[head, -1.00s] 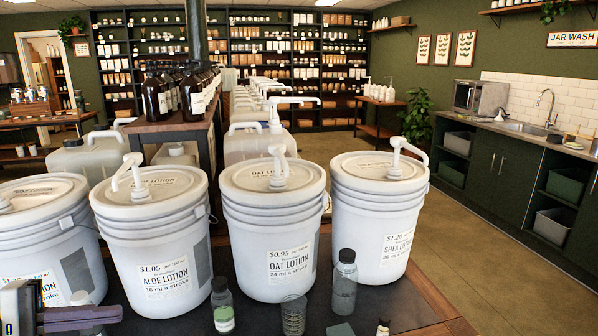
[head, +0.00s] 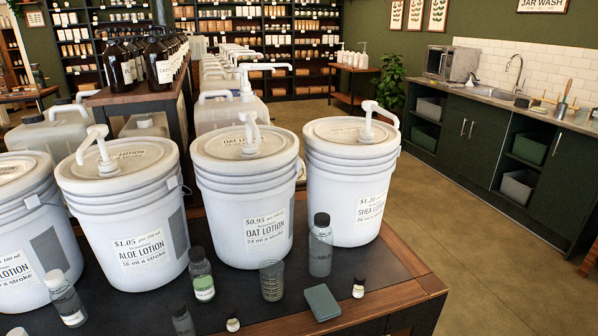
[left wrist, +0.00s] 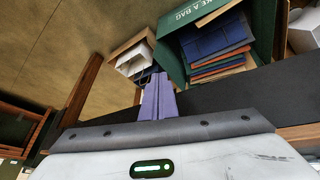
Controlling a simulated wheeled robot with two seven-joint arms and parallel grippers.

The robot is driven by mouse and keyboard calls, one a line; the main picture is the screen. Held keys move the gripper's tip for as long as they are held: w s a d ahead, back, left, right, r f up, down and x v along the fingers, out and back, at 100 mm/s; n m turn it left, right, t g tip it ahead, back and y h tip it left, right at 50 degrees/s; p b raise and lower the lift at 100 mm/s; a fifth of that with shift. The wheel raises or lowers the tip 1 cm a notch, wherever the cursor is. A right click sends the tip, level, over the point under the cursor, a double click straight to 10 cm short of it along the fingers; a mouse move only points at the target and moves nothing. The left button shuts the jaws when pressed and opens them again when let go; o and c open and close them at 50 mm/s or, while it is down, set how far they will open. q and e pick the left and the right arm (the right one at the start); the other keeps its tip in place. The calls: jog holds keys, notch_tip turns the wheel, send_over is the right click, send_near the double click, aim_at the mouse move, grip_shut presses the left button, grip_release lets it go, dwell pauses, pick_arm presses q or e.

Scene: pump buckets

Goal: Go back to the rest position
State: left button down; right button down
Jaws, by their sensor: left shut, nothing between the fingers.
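In the left wrist view my left gripper (left wrist: 158,97) shows its purple fingers pressed together with nothing between them. It points past a table edge and a green "take a bag" box (left wrist: 222,48); I cannot tell how far away it is. My left gripper is outside the head view. My right gripper shows in neither view. In the head view white pump buckets stand in a row on the dark-topped table: aloe lotion (head: 122,215), oat lotion (head: 245,200) and shea lotion (head: 350,185), with another lotion bucket (head: 25,245) cut off at the left.
The table's wooden edge (head: 425,285) is at right. Open floor (head: 450,235) lies between it and the sink counter (head: 480,150).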

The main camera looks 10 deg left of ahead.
pick_arm(q)
jog(key=s+d+m+t+h, duration=0.1)
jog(key=d+m+t, duration=0.2)
jog(key=d, duration=1.9)
jog(key=shift+s+d+r+h, duration=0.15)
jog(key=shift+r+h, duration=0.15)
jog(key=shift+r, duration=0.15)
